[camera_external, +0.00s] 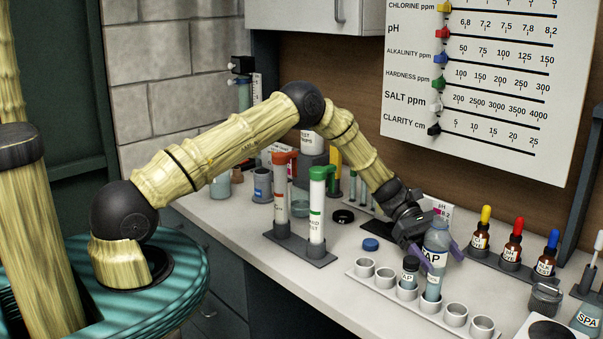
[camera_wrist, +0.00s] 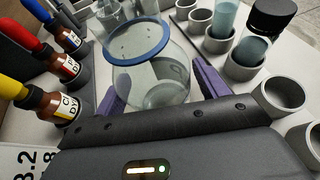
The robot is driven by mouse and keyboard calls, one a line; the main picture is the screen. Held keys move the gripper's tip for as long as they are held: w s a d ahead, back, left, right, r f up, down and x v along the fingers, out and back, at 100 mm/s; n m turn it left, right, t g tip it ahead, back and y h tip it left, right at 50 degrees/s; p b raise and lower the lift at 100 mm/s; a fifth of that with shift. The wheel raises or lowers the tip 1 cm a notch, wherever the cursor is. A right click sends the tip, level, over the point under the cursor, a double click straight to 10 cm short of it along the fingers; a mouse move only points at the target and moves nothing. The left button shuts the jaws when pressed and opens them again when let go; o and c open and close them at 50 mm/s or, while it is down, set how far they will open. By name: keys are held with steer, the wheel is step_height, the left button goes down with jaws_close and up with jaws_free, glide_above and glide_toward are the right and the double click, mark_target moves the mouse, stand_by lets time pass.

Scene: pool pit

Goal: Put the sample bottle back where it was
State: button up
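The sample bottle (camera_external: 436,240), clear blue with a label partly reading "AP", is upright between the purple fingers of my gripper (camera_external: 436,252), behind the front rack. In the wrist view, the see-through bottle (camera_wrist: 150,85) with a blue ring fills the space between my gripper's fingers (camera_wrist: 158,85). The fingers lie along both its sides and appear shut on it. I cannot tell whether its base touches the counter. A loose blue cap (camera_external: 370,244) lies on the counter to the left.
A white rack of cups (camera_external: 387,285) runs in front of the bottle, holding a black-capped bottle (camera_external: 410,271) and a vial (camera_external: 433,289). Dropper bottles (camera_external: 512,243) stand to the right. Two tall capped tubes (camera_external: 317,208) stand to the left. The wall chart (camera_external: 480,110) is behind.

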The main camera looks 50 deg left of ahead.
mark_target(426, 239)
steer(key=shift+r, duration=0.25)
steer(key=v, duration=0.2)
steer(key=b+v, duration=0.1)
steer(key=v, duration=0.1)
steer(key=shift+w+a+f, duration=0.1)
steer(key=shift+w+a, duration=0.1)
steer(key=shift+a, duration=0.2)
step_height(426, 239, up, 7)
steer(key=b, duration=0.1)
steer(key=shift+r, duration=0.2)
